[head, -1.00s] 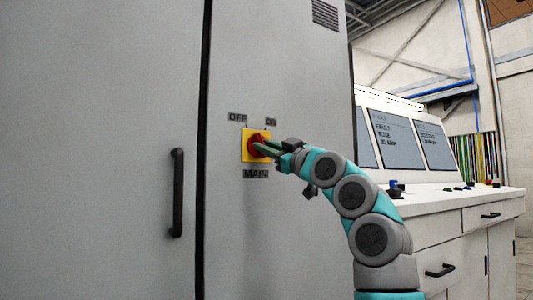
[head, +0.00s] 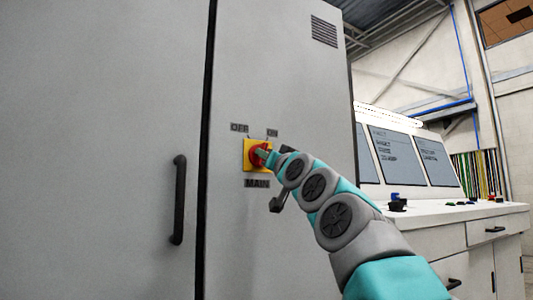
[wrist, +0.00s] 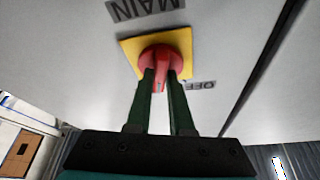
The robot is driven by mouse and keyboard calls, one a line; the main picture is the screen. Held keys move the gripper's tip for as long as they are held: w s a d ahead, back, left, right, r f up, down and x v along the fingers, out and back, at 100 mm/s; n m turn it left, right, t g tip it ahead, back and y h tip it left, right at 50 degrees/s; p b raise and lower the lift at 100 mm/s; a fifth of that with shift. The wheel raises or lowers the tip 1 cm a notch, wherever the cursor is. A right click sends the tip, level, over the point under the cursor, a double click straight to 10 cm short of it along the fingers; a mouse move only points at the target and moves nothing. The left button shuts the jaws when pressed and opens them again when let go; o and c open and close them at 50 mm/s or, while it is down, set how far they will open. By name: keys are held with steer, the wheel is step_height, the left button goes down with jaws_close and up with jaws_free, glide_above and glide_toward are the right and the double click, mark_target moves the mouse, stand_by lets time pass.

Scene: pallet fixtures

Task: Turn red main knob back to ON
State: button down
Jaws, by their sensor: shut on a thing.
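The red main knob (head: 256,154) sits on a yellow square plate (head: 247,167) on the grey cabinet door, with the MAIN label (head: 257,184) below and the OFF label (head: 239,127) and ON label (head: 272,133) above. My gripper (head: 264,152) reaches it from the right and hides part of it. In the wrist view the knob (wrist: 160,55) shows upside down, and my gripper (wrist: 162,78) has its two dark green fingers on either side of the red grip bar, shut on it. I cannot tell exactly which label the bar points to.
A black door handle (head: 179,200) stands out on the left cabinet door. A white control console (head: 440,212) with screens and small buttons is at the right, close behind my arm. The cabinet front left of the knob is clear.

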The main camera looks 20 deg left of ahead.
steer(key=m+t+h+p, duration=0.1)
steer(key=m+p, duration=0.1)
steer(key=m, duration=0.1)
steer(key=shift+r+p, duration=0.2)
steer(key=shift+p, duration=0.2)
steer(key=shift+m, duration=0.3)
steer(key=shift+f, duration=0.25)
steer(key=c, duration=0.8)
jaws_free()
steer(key=shift+s, duration=0.1)
steer(key=b+v, duration=0.3)
steer(key=v, duration=0.4)
steer(key=shift+s+d+b, duration=0.15)
steer(key=shift+s+b, duration=0.15)
steer(key=shift+b, duration=0.05)
